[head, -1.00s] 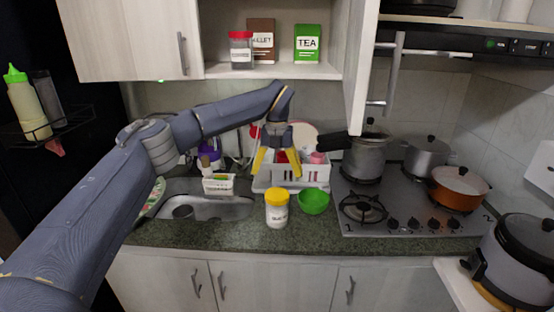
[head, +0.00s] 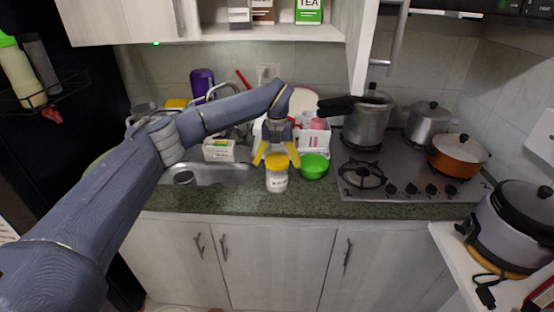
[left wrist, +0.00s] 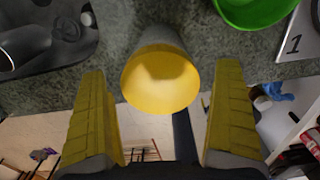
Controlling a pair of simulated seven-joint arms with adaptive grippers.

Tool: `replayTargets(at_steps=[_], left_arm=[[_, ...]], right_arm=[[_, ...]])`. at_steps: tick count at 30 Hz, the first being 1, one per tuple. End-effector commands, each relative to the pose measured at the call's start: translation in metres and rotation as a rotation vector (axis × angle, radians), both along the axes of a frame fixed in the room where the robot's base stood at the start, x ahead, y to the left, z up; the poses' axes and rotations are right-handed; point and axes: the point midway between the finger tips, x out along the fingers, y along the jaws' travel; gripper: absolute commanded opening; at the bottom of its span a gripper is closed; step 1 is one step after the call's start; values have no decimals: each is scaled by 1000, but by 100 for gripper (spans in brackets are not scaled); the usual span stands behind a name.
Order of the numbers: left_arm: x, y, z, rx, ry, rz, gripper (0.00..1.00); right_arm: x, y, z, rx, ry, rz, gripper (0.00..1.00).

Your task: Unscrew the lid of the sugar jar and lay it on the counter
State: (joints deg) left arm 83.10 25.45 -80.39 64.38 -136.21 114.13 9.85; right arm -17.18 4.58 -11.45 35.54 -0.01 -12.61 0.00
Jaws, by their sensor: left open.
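The jar (head: 277,182) stands upright on the counter, with a pale body, a dark label too small to read and a yellow lid (head: 276,161) on top. My left gripper (head: 276,156) points down over it, open, with one yellow finger on each side near the lid. In the left wrist view the lid (left wrist: 160,82) lies between the fingertips of the left gripper (left wrist: 162,72), with gaps on both sides. Part of the jar's body (left wrist: 160,36) shows behind the lid. My right gripper is not in view.
A green bowl (head: 314,166) stands just right of the jar. The sink (head: 215,174) is to the left, and a white dish rack (head: 316,142) is behind. The stove (head: 400,185) with several pots is at the right. The counter front (head: 235,200) left of the jar is clear.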

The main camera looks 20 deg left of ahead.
Motion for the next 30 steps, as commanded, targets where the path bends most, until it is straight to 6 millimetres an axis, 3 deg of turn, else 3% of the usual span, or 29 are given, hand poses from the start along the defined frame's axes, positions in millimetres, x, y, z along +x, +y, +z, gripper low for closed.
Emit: replayTargets(at_steps=[6,21,22,30], left_arm=[[0,0,0,0,0,0,98],[0,0,0,0,0,0,40],[0,0,0,0,0,0,65],[0,0,0,0,0,0,36]], right_arm=[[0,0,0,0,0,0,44],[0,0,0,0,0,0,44],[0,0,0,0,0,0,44],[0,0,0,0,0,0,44]])
